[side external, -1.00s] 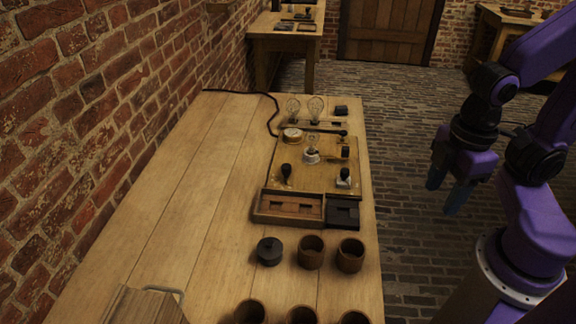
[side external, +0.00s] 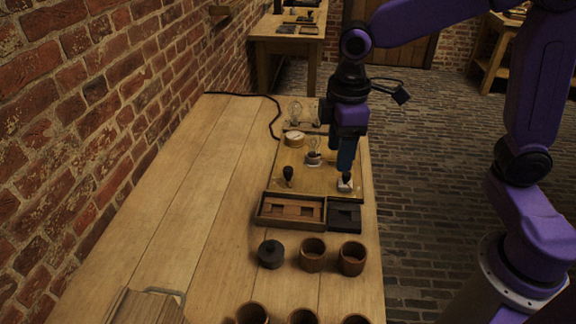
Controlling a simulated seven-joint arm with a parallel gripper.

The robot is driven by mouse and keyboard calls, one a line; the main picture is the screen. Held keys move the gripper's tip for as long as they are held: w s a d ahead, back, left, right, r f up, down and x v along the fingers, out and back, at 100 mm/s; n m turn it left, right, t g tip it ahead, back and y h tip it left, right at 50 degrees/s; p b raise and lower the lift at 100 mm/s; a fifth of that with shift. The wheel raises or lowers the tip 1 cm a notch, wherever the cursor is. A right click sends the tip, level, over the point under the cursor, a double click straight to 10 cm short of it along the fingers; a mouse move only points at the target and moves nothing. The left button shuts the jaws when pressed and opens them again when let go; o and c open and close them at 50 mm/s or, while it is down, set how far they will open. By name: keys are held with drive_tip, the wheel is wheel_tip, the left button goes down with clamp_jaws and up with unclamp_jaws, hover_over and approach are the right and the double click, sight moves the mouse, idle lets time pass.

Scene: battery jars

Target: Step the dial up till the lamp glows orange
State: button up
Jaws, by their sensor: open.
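A wooden board (side external: 322,183) on the table carries the lamp, a clear glass bulb (side external: 314,146) on a pale base; I see no orange glow in it. A small pale block with a dark top (side external: 345,183) sits at the board's right front; it may be the dial, but I cannot be sure. My gripper (side external: 345,165) points down just above this block, open. Whether its fingers touch the block is too small to tell. A black knob (side external: 288,174) stands at the board's left. A round brass-rimmed gauge (side external: 294,137) sits at the back left.
A wooden tray (side external: 262,222) and a dark tray (side external: 345,227) lie along the board's front. Spare bulbs (side external: 295,110) stand behind the board.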

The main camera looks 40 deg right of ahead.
drive_tip(key=w+f, duration=0.2)
drive_tip(key=w, duration=1.1)
hover_over(288, 169)
wheel_tip(288, 169, down, 3)
drive_tip(key=shift+m, duration=0.4)
wheel_tip(288, 169, down, 17)
drive_tip(key=shift+r, duration=0.1)
drive_tip(key=c, duration=1.1)
